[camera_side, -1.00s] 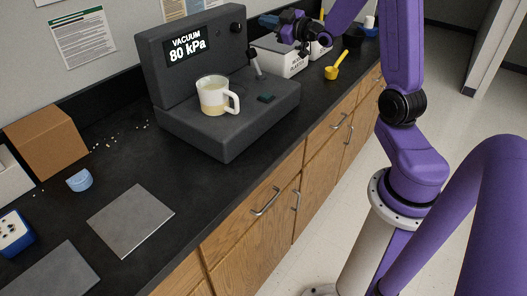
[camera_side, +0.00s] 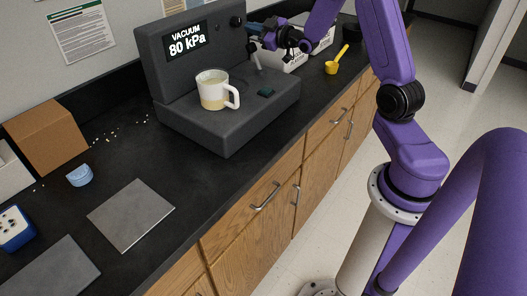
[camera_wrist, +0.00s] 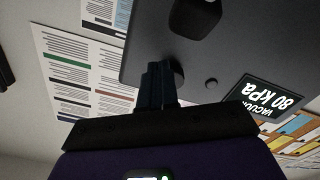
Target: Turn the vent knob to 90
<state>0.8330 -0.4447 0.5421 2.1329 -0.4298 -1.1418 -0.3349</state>
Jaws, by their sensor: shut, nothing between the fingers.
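The dark grey vacuum unit (camera_side: 222,128) stands on the bench, its display (camera_side: 187,41) reading "VACUUM 80 kPa". A round black knob (camera_side: 236,21) sits on the panel right of the display. In the wrist view, a round dark knob (camera_wrist: 179,74) shows beside my fingers, and a larger black knob or lever head (camera_wrist: 196,18) shows near the top edge. No label tells which is the vent knob. My gripper (camera_side: 250,30) is shut and empty, close to the panel's right side; its fingers (camera_wrist: 155,72) partly overlap the round knob. Contact cannot be told.
A white mug (camera_side: 213,92) of pale liquid stands on the unit's base, with a small dark green piece (camera_side: 265,91) to its right. A grey plate (camera_side: 130,215) lies at front left.

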